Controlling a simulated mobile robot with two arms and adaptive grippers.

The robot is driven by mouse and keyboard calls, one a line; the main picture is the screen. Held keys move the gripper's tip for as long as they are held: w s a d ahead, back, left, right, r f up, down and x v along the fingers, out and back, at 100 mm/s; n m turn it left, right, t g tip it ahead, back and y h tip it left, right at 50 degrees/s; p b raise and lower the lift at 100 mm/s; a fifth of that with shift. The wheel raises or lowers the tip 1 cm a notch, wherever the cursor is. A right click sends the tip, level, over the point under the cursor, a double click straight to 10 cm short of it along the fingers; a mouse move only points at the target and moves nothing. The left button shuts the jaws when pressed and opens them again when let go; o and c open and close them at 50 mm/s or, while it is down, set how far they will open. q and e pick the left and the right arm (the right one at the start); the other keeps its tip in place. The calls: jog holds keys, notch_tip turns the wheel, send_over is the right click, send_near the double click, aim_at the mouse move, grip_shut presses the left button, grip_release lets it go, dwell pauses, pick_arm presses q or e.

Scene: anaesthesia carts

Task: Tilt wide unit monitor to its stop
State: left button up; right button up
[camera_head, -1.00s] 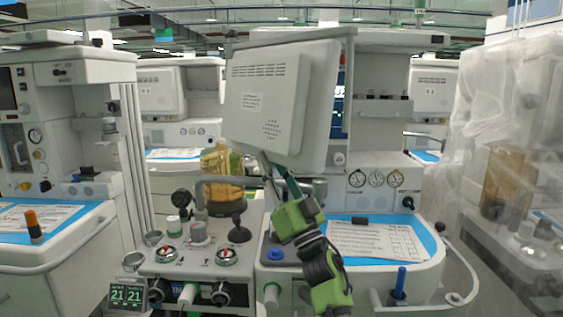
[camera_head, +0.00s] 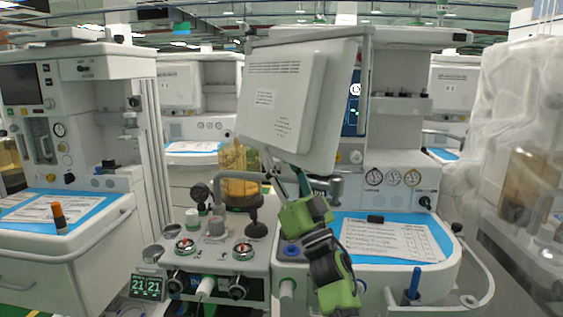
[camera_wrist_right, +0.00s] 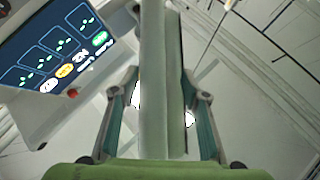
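The wide unit's monitor (camera_head: 295,100) is a large pale grey panel on the middle cart, its vented back towards me in the head view. It leans, with its lower edge towards the lower left. My right gripper (camera_head: 284,174) reaches up from below to its lower edge. The exact contact is partly hidden in the head view. My left gripper is not in view.
A lit blue screen (camera_head: 353,112) shows beside the monitor. Below are knobs and an amber canister (camera_head: 240,165). A blue worktop with a paper sheet (camera_head: 390,240) lies at right, a curved rail (camera_head: 487,280) beyond it. Another cart (camera_head: 75,150) stands left; a plastic-wrapped unit (camera_head: 515,130) stands right.

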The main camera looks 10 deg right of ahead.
jog(key=shift+d+f, duration=0.25)
jog(key=shift+f, duration=0.1)
jog(key=v, duration=0.7)
jog(key=shift+s+r, duration=0.15)
jog(key=shift+r, duration=0.05)
jog(key=shift+a, duration=0.15)
